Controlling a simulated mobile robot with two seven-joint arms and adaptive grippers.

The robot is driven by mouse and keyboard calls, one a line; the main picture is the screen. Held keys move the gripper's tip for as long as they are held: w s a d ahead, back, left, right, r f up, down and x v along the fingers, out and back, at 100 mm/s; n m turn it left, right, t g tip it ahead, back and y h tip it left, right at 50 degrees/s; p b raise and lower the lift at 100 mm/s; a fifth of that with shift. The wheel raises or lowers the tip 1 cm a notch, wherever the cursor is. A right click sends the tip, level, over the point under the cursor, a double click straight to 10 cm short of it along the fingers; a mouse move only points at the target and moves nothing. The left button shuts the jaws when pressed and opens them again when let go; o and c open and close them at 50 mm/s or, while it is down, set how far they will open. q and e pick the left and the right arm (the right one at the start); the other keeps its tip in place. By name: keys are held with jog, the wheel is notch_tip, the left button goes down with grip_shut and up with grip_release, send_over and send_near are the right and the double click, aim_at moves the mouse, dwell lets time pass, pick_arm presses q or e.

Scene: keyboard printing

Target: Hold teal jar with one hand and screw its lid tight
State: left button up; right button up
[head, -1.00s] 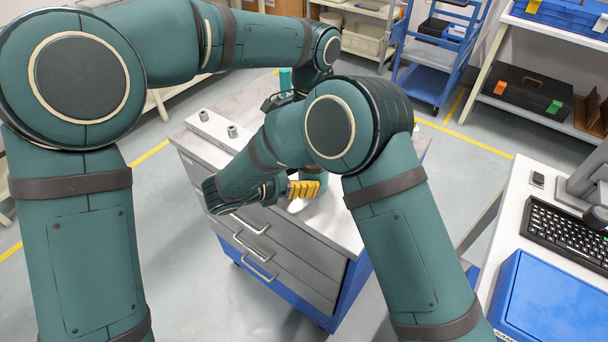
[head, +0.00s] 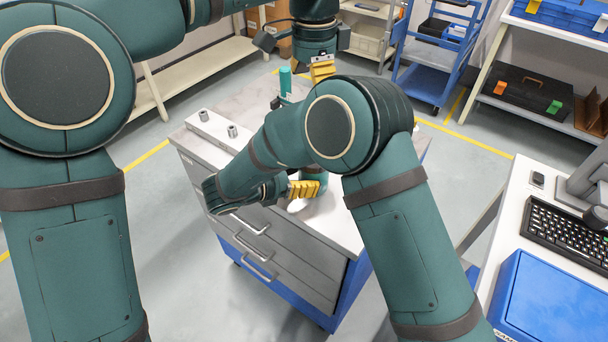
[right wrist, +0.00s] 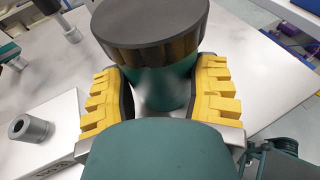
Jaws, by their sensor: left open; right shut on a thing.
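The teal jar (right wrist: 165,88) stands upright between the yellow fingers of my right gripper (right wrist: 160,100), which is shut on it. A dark grey lid (right wrist: 150,22) sits on top of the jar; how tight it is cannot be told. In the head view my right gripper (head: 303,189) is at the cabinet top, and only part of the jar (head: 318,180) shows behind my arm. My left gripper (head: 322,71) is open and empty, pointing down, raised above and behind the jar, apart from the lid.
The cabinet top (head: 345,222) carries a light block (head: 213,130) with grey cylinders, left of the jar. A teal bottle-like object (head: 285,78) stands at the back. A white desk at right holds a keyboard (head: 568,235) and a blue box (head: 550,305).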

dwell(0.3)
jog(key=o, duration=1.2)
jog(key=v, duration=1.2)
